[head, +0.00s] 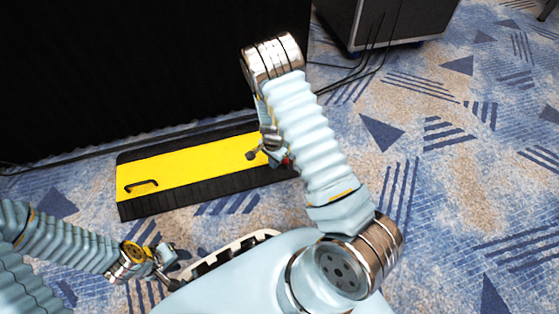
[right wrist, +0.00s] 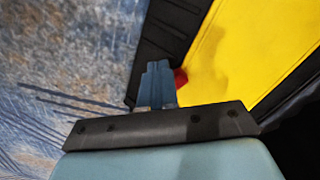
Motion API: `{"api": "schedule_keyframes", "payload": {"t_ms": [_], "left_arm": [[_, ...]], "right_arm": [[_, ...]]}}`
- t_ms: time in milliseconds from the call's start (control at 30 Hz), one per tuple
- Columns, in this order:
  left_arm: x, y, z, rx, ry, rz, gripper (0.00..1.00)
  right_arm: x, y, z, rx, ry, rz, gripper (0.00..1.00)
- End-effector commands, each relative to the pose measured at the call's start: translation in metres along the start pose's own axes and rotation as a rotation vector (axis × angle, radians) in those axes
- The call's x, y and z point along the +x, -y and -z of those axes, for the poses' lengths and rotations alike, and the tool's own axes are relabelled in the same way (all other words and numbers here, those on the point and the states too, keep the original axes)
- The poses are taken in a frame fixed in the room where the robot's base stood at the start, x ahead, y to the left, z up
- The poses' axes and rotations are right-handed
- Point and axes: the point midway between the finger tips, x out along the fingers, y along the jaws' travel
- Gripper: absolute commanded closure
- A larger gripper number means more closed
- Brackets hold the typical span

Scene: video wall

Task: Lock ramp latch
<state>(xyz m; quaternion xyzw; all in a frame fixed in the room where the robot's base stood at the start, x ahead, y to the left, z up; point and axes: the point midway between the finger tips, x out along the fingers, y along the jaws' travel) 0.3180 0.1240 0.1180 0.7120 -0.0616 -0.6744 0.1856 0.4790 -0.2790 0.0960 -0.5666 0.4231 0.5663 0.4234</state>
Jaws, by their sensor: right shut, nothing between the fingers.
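The ramp is a low yellow board (head: 195,168) with black edges, lying on the carpet along the black wall. It also shows in the right wrist view (right wrist: 222,60). A small red part, likely the latch (right wrist: 181,77), sits at the ramp's black edge; only a bit shows beside my fingers. My right gripper (right wrist: 158,66) is shut and empty, its fingertips right beside the red part; I cannot tell whether they touch. In the head view my right arm hides most of that ramp end. My left gripper (head: 168,262) hangs low at the left, away from the ramp; its jaw opening is unclear.
A black handle (head: 141,186) sits on the ramp's left end. The tall black wall (head: 130,70) stands right behind the ramp. A dark case (head: 385,22) with cables near it stands at the back right. The patterned carpet (head: 460,180) at the right is clear.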

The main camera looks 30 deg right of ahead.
Motion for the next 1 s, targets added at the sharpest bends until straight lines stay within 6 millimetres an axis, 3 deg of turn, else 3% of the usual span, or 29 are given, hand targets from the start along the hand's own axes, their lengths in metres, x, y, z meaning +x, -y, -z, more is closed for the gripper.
{"api": "schedule_keyframes", "payload": {"t_ms": [1000], "left_arm": [[-0.001, 0.0, 0.0, 0.0, 0.0, 0.0, 0.62]], "right_arm": [[0.0, 0.012, 0.007, 0.0, 0.0, -0.001, 1.0]]}}
